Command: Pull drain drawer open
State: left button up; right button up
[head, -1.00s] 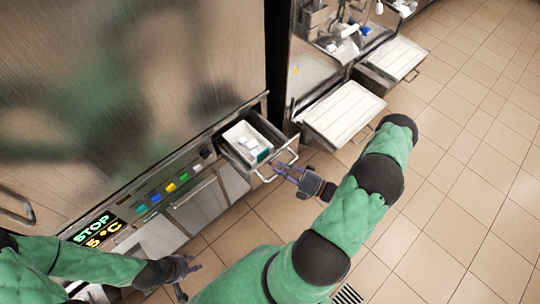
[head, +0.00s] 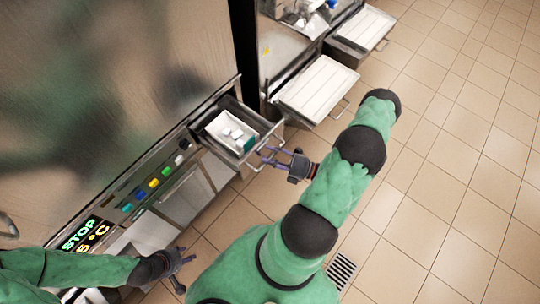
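The drain drawer (head: 206,144) is a metal drawer that stands out from the front of the freezer in the head view. It holds a white tray with small white and teal items. Its bar handle (head: 277,130) runs along the drawer's front. My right gripper (head: 264,156) is at the handle's near part, its purple fingers spread apart. I cannot tell whether the fingers touch the bar. My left gripper (head: 188,263) is open and empty, low at the left in front of the freezer, well away from the drawer.
A control panel (head: 80,235) with a lit STOP display and coloured buttons runs left of the drawer. Two white-topped trays (head: 316,88) (head: 361,27) stick out from machines further right. The tiled floor at right is clear, with a drain grate (head: 341,270).

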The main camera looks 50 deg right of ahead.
jog(key=v, duration=1.2)
dwell(0.6)
